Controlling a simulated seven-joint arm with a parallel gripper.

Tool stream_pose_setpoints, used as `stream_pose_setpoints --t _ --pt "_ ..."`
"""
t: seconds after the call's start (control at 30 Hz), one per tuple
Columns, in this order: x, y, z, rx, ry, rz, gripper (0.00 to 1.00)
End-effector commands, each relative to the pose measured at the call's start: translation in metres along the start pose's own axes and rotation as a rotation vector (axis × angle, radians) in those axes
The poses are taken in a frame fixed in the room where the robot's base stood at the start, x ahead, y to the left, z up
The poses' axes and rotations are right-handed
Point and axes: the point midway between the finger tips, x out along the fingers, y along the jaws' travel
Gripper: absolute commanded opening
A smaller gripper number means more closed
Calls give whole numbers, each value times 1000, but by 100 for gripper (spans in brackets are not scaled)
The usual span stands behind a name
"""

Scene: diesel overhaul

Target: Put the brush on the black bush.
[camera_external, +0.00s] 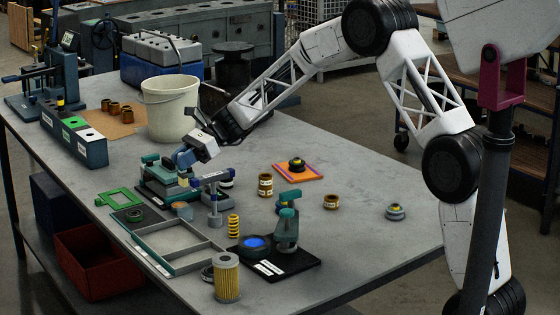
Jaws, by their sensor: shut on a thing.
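My gripper (185,160) is at the left-middle of the table, pointing down and left, low over a teal and green fixture (160,190). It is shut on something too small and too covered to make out. I see no separate brush elsewhere, and I cannot tell whether the held thing is the brush. A dark round piece with a yellow top (297,164), which looks like the black bush, sits on an orange mat with a purple edge (312,175). It is to the right of my gripper and well apart from it.
A white bucket (170,112) stands behind my gripper. Bronze bushes (265,186) (331,202), a yellow spring (234,226), a teal-handled tool (287,230) and a filter (227,280) stand in front or to the right. The table's right part is mostly clear.

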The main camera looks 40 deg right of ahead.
Motion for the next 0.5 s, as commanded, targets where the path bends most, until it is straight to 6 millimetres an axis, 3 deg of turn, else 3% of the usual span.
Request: stream_pose_setpoints --t 0.27,0.5 --pt "-16 1 -8 11 0 -28 0" --pt "-61 5 -30 43 -3 -107 0"
